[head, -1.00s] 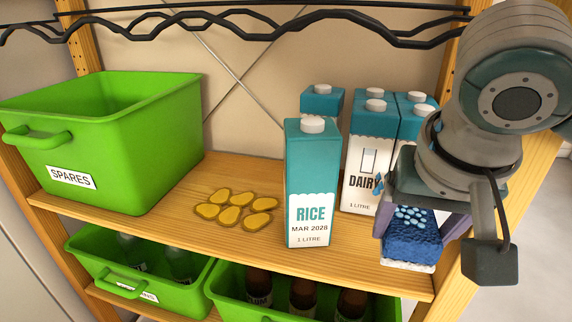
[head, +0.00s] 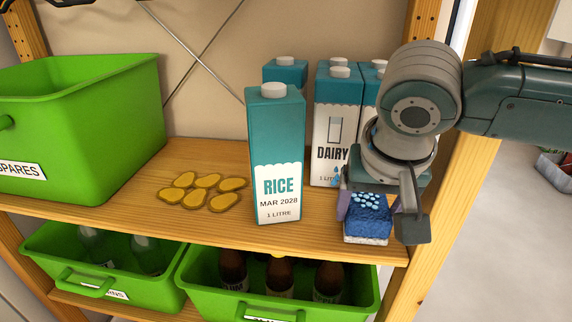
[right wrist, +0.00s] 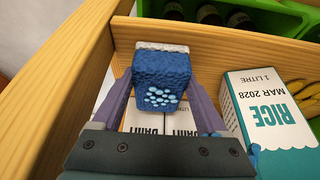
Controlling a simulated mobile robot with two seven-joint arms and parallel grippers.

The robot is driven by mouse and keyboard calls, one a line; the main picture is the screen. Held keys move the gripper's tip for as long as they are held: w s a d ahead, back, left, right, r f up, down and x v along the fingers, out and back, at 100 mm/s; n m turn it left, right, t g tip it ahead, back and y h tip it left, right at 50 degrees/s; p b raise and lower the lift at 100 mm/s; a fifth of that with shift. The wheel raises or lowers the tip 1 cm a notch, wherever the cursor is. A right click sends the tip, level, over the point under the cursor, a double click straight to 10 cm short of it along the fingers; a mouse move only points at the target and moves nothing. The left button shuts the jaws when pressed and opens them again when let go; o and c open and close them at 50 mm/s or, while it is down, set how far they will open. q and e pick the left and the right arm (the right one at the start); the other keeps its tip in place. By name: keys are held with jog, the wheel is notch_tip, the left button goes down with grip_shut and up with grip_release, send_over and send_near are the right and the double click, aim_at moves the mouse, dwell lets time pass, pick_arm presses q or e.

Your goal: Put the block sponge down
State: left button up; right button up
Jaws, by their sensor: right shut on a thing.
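The block sponge (head: 367,221) is blue with a pale layer at one end and light blue bubble dots. My right gripper (head: 372,203) is shut on it at the right end of the wooden shelf (head: 200,225), in front of the dairy cartons. In the right wrist view the sponge (right wrist: 160,80) sits between the two purple fingers of the gripper (right wrist: 165,95). The sponge is close to the shelf surface, but I cannot tell whether it touches. My left gripper is not in view.
A rice carton (head: 276,150) stands left of the sponge, with dairy cartons (head: 333,130) behind. A yellow trivet-like item (head: 203,190) lies further left, near a green spares bin (head: 85,120). A wooden post (head: 425,230) bounds the right. Green bins with bottles (head: 210,300) are below.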

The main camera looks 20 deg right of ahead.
jog(key=o, duration=1.3)
jog(key=shift+f, duration=0.1)
jog(key=shift+o, duration=0.2)
jog(key=p+v, duration=0.4)
jog(key=v, duration=0.8)
jog(key=s+a+f+n+y, duration=0.4)
jog(key=s+a+f+n, duration=0.15)
jog(key=s+a, duration=0.35)
jog(key=s+d+f+n+h, duration=0.1)
jog(key=s+d+n, duration=0.1)
jog(key=s+d, duration=0.2)
jog(key=s, duration=0.3)
jog(key=shift+s+d+n, duration=0.2)
jog(key=shift+d+n, duration=0.15)
jog(key=shift+d, duration=0.05)
jog(key=shift+f, duration=0.1)
